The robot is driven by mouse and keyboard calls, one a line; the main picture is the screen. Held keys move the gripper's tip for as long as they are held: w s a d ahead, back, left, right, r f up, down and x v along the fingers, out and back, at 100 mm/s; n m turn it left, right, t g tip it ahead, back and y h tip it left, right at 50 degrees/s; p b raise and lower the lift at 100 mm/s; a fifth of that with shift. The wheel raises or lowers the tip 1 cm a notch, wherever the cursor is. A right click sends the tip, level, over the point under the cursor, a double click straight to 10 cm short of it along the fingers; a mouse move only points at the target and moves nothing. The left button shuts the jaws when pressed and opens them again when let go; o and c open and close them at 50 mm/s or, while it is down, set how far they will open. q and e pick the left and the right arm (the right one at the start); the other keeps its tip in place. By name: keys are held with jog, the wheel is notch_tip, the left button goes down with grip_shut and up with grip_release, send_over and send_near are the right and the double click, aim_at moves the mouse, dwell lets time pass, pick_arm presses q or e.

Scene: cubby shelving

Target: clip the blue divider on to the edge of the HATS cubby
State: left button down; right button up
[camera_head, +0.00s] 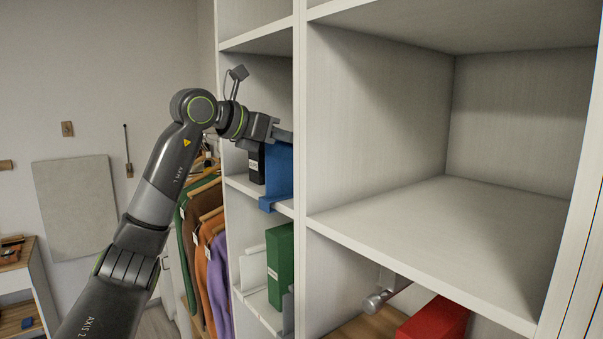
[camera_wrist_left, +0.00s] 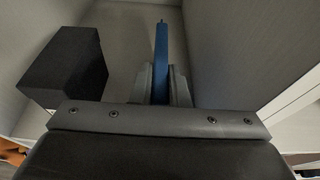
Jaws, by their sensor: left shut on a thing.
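The blue divider (camera_head: 279,172) stands upright in a narrow cubby left of the large empty one in the head view. Its lower front part lies at the shelf's front edge (camera_head: 236,181); I cannot tell whether it is clipped there. My left gripper (camera_head: 284,136) is shut on the divider's upper part. In the left wrist view the divider (camera_wrist_left: 161,55) shows as a thin blue strip between the fingers (camera_wrist_left: 160,85). I cannot read any HATS label. My right gripper is not in view.
A black box (camera_head: 257,163) with a white label stands left of the divider, and also shows in the wrist view (camera_wrist_left: 66,66). A green box (camera_head: 280,265) stands in the cubby below. Clothes (camera_head: 212,250) hang at left. The large cubby (camera_head: 440,225) is empty.

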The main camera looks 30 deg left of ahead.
pick_arm(q)
jog(key=shift+s+a+b, duration=0.3)
jog(key=shift+s+b, duration=0.1)
jog(key=shift+s, duration=0.35)
jog(key=shift+s+a+b, duration=0.25)
jog(key=shift+s+b, duration=0.15)
jog(key=shift+s, duration=0.3)
